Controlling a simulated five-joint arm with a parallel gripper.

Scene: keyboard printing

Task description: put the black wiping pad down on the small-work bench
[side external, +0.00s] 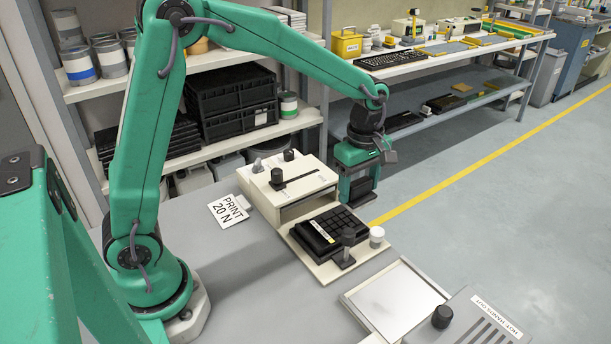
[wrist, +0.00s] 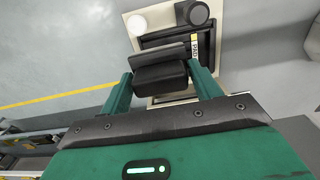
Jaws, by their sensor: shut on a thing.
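The black wiping pad (wrist: 160,76) is between the two green fingers of my gripper (wrist: 160,88) in the wrist view, held clear of the surfaces. In the side view my gripper (side external: 359,188) hangs pointing down just beyond the beige printing fixture, beside the grey work table; a dark part of the pad shows between its fingers. No label marks the small-work bench; a long white bench (side external: 455,62) with small tools and a yellow box stands behind, away from my gripper.
A black keyboard (side external: 334,229) sits in a beige holder (side external: 310,262) near a black knob (side external: 348,238) and a white one (side external: 376,233). The beige printing unit (side external: 290,181) is left of my gripper. A framed plate (side external: 395,300) lies in front. Open floor lies to the right.

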